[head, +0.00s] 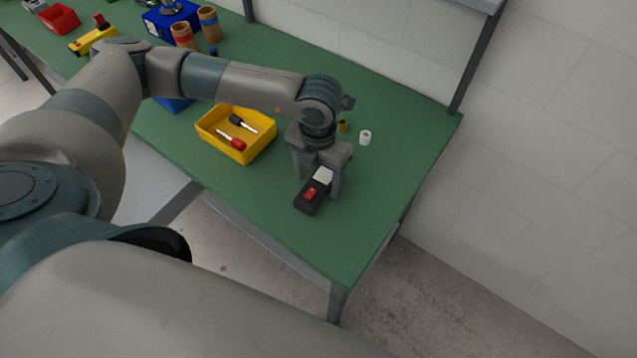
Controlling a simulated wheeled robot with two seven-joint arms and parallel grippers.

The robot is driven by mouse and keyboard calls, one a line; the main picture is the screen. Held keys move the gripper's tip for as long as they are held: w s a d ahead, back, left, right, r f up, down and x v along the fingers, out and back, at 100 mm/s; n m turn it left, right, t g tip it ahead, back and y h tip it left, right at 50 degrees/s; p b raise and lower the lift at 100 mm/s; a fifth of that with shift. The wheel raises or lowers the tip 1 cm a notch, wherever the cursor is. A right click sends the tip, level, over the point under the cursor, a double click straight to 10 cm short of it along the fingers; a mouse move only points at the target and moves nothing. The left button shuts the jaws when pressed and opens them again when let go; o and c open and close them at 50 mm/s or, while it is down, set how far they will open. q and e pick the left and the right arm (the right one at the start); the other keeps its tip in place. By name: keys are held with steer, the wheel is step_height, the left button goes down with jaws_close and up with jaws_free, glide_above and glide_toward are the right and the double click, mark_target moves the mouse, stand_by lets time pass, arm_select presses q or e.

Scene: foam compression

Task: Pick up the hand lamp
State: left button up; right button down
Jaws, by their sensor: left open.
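The hand lamp (313,194) is a black block with a red button on top and a pale grey-white end. It lies on the green table (272,205) near the table's right end. My left gripper (318,187) points down over the lamp, with its fingers open on either side of the lamp's far part. I cannot tell whether the fingers touch it. My right gripper is not in view.
A yellow bin (222,149) with two screwdrivers stands left of the lamp. A white roll (365,137) and a small brown cylinder (343,126) stand behind the gripper. Brown cylinders (209,23) and a blue box (160,20) stand at the far left. The table's front right corner is clear.

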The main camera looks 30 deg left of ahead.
mark_target(320, 185)
arm_select(q)
steer(key=c, duration=1.3)
steer(key=shift+r, duration=0.1)
steer(key=shift+r+b, duration=0.75)
steer(key=shift+r, duration=0.05)
steer(key=shift+s+d+r+b, duration=0.15)
steer(key=shift+r+b, duration=0.2)
steer(key=shift+r, duration=0.25)
steer(key=shift+w+d+r+b, duration=0.15)
steer(key=shift+r+b, duration=0.2)
steer(key=shift+r, duration=0.25)
steer(key=shift+s+d+r+b, duration=0.65)
steer(key=shift+s+d+r, duration=0.5)
steer(key=shift+d, duration=0.35)
steer(key=shift+s+d+r+b, duration=0.6)
steer(key=shift+s+d+r, duration=0.5)
steer(key=shift+d, duration=0.4)
steer(key=shift+s+d+r+b, duration=0.65)
steer(key=shift+s+d+r, duration=0.5)
steer(key=shift+d, duration=0.35)
steer(key=shift+w, duration=0.15)
